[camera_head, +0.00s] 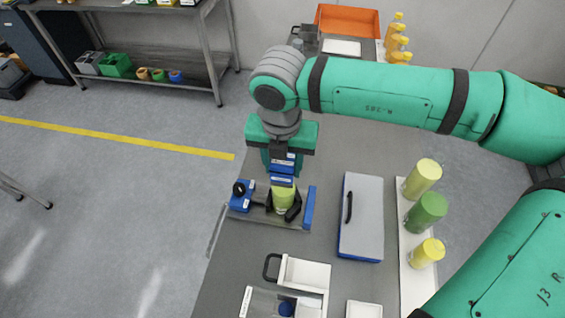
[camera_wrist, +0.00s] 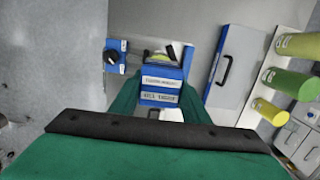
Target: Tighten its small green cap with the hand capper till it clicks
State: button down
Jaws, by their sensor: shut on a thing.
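My gripper (camera_head: 281,150) is shut on the blue hand capper (camera_head: 283,180), which bears white labels. The capper (camera_wrist: 160,85) also shows in the wrist view between my green fingers (camera_wrist: 160,104). It stands upright above a yellow-green bottle (camera_head: 284,201). The bottle sits between the black jaws of a clamp fixture (camera_head: 262,218) on the bench. The small green cap is hidden behind the capper. I cannot tell whether capper and cap touch. A blue block with a black knob (camera_head: 240,194) is at the fixture's left, and a blue upright plate (camera_head: 308,207) at its right.
A grey-lidded blue case (camera_head: 366,215) lies right of the fixture. Beyond it, a white strip (camera_head: 405,235) bears yellow-green (camera_head: 422,178), green (camera_head: 427,212) and yellow (camera_head: 428,252) cylinders. White trays (camera_head: 305,272) stand nearer. An orange bin (camera_head: 347,20) and yellow bottles (camera_head: 396,40) are at the far end.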

jog(key=m, duration=0.7)
jog(key=shift+a+m+h, duration=0.1)
jog(key=shift+m+h, duration=0.2)
jog(key=shift+h, duration=0.1)
jog(key=m, duration=0.4)
jog(key=shift+w+g, duration=0.15)
jog(key=shift+g, duration=0.25)
jog(key=m, duration=0.3)
jog(key=shift+r, duration=0.15)
